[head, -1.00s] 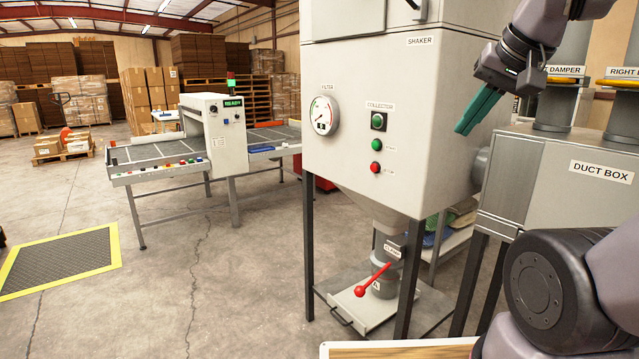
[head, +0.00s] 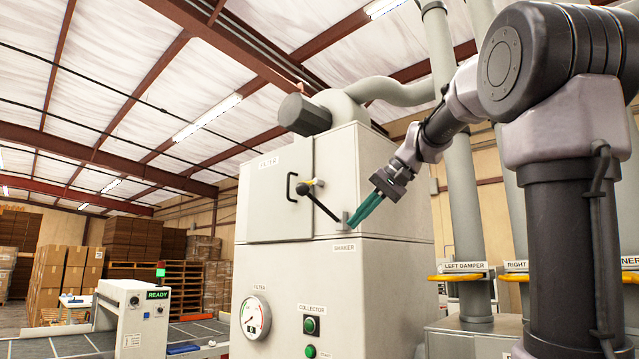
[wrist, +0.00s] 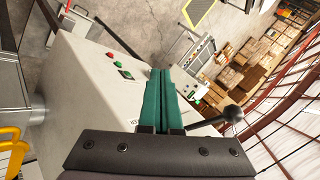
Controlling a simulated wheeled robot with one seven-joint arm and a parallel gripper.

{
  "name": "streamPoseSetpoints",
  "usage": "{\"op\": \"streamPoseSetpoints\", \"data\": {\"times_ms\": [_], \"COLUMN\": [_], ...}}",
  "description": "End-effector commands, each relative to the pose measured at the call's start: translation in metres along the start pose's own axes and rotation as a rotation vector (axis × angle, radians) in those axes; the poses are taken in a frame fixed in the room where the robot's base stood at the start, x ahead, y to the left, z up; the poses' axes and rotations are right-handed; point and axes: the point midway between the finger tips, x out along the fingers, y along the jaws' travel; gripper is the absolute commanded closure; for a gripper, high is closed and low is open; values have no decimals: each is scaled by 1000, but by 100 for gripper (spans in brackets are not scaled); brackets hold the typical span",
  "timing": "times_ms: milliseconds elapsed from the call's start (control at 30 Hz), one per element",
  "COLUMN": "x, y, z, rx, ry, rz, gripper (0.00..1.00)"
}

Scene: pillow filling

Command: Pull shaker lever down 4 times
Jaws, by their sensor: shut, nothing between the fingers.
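The shaker lever (head: 325,208) is a dark rod with a black ball knob, on the front of the grey collector cabinet (head: 300,262), just above the SHAKER label (head: 345,247). It slants up and to the left from a pivot at the lower right. My gripper (head: 354,223) has teal fingers, shut and empty. In the head view its tips appear close to the lever's pivot end; I cannot tell whether they touch. In the wrist view the fingers (wrist: 162,72) are together, and the knob (wrist: 232,114) is to their right, apart from them.
The FILTER door handle (head: 291,187) is just left of the knob. A round gauge (head: 255,317) and a green button (head: 311,325) are lower on the cabinet. Ducts with yellow damper rings (head: 457,277) stand to the right. A conveyor machine (head: 131,318) is at lower left.

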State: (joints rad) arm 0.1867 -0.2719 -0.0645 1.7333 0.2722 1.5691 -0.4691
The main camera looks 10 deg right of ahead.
Motion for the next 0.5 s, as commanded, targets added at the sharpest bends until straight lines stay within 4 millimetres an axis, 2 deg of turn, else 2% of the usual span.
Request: {"op": "streamPoseSetpoints", "data": {"times_ms": [33, 200, 333, 500], "x": [-8, -42, -65, -88], "y": [-11, -50, -70, -83], "z": [-25, -89, -124, -150], "rx": [-5, -71, -137, -211], "ry": [-7, -34, -46, -54], "rz": [-44, -218, -336, -438], "gripper": [100, 100, 100, 100]}}
